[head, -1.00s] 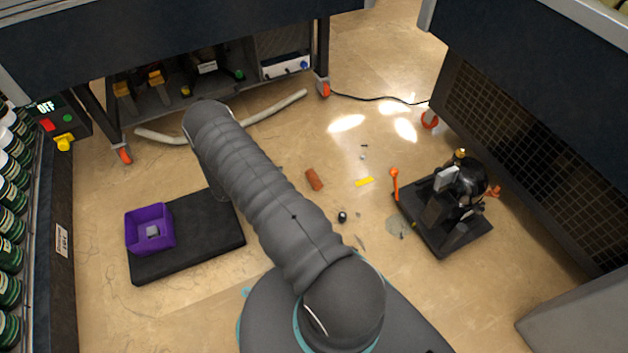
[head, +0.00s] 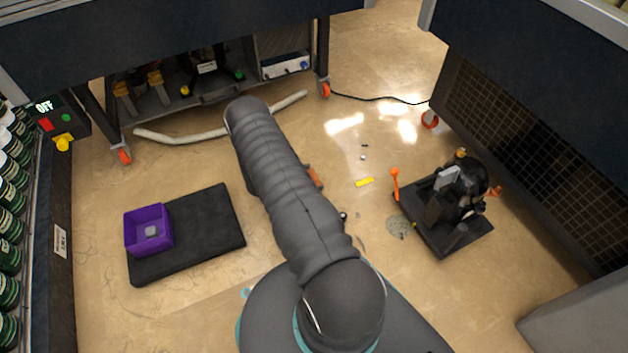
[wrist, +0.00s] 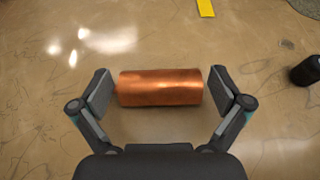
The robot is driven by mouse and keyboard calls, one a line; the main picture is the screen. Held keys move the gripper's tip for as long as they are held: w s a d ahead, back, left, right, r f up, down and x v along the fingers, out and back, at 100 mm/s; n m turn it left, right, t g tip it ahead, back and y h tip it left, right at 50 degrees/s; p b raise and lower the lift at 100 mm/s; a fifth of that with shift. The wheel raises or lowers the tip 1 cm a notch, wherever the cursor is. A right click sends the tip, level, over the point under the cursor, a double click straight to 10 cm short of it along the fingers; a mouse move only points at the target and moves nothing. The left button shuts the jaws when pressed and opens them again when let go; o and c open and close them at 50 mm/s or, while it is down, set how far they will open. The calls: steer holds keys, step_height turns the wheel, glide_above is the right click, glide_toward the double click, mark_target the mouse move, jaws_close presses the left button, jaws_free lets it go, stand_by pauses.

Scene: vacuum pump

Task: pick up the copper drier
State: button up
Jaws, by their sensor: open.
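The copper drier (wrist: 160,87) is a short copper-coloured cylinder lying on its side on the floor. In the wrist view it lies crosswise between the two fingers of my gripper (wrist: 160,92). The fingers are open, one off each end of the cylinder. How high the fingers are above the floor I cannot tell. In the head view my arm covers most of the drier (head: 314,176), and only its right part shows.
A yellow strip (head: 365,182) lies right of the drier. A small black cylinder (wrist: 306,71) is also near. The pump on its dark base (head: 422,226) stands further right. A black mat (head: 215,230) with a purple box (head: 150,212) is at the left.

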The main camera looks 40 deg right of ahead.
steer(key=c, duration=1.2)
steer(key=shift+o, duration=0.2)
steer(key=shift+r, duration=0.1)
